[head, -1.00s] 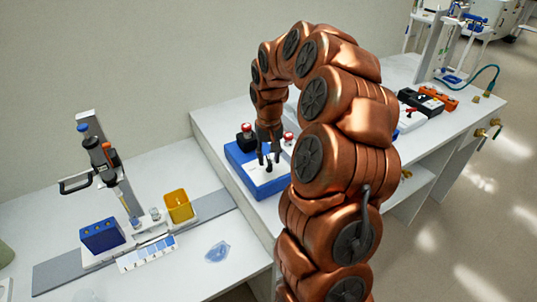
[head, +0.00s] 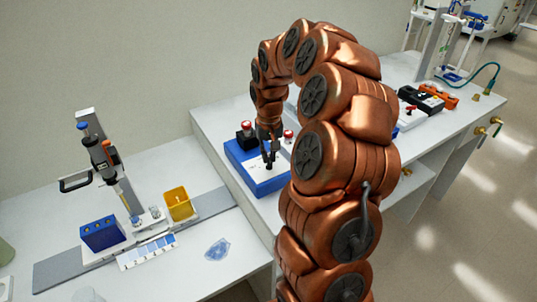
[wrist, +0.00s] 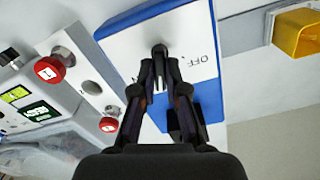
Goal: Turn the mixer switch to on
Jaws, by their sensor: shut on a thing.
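The mixer switch box is a blue box with a white top panel. It sits on the raised bench in the head view (head: 268,187) and also shows in the wrist view (wrist: 204,65). The dark switch (wrist: 158,49) stands on the panel. "OFF" is printed to its right in the wrist view; any other label is hidden behind my fingers. My gripper (wrist: 161,68) has its fingertips shut on the switch, one on each side. In the head view my gripper (head: 270,158) reaches down to the panel, and its fingers partly hide the switch.
Red buttons (wrist: 49,68) sit beside the box, one on a dark base (head: 246,137). A yellow container (head: 179,204), a blue block (head: 102,233) and a pipette stand (head: 110,165) are on the lower bench at left. A black box (head: 421,99) lies farther right.

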